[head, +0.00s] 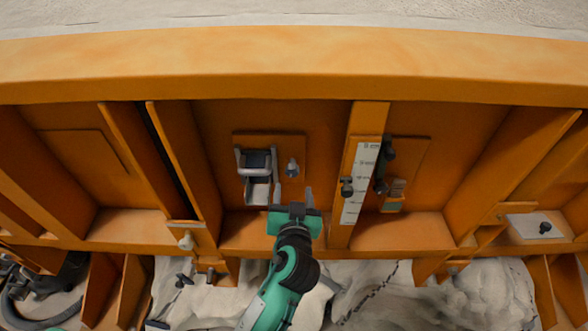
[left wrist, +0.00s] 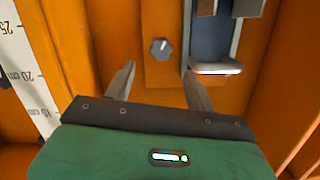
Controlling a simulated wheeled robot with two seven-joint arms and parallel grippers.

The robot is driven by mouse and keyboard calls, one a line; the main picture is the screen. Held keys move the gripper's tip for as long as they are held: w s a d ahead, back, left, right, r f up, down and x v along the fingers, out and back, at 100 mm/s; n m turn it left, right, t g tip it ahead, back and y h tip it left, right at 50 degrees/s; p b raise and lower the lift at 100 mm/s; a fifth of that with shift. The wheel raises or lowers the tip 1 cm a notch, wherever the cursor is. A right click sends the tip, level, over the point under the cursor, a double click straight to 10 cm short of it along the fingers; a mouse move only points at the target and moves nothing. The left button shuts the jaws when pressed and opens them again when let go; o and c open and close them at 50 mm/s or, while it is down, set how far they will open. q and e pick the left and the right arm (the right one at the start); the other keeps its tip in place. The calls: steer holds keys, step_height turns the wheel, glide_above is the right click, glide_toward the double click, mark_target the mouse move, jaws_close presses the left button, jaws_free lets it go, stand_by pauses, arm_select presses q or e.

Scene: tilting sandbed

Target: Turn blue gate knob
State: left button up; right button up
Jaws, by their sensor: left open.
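A small grey knob (head: 292,167) sits on an orange plate in the middle bay of the orange frame, right of a metal gate with a chute (head: 258,188). In the left wrist view the knob (left wrist: 160,48) looks faceted and grey-blue, with a pale mark on its face. The gate (left wrist: 215,68) is to its right there. My left gripper (head: 294,193) is open and empty, just below the knob in the head view. In the left wrist view its fingertips (left wrist: 160,72) are apart, on either side of the knob's line and short of it. My right gripper is not in view.
A white scale strip (head: 358,185) is on the upright right of the knob, with a dark clamp (head: 347,187) and black lever (head: 383,165) nearby. Orange ribs (head: 180,150) bound the bay at left. Pale sand lies behind the top beam (head: 290,60).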

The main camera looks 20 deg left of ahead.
mark_target(292, 172)
arm_select(q)
steer(key=p+x, duration=0.1)
steer(key=x, duration=0.4)
steer(key=shift+r+p, duration=0.15)
steer(key=shift+p, duration=0.2)
steer(key=shift+w+a+f, duration=0.1)
steer(key=shift+w+a, duration=0.05)
steer(key=shift+w, duration=0.25)
steer(key=shift+w+a+f, duration=0.1)
steer(key=shift+w+a, duration=0.05)
steer(key=shift+w, duration=0.25)
steer(key=c, duration=1)
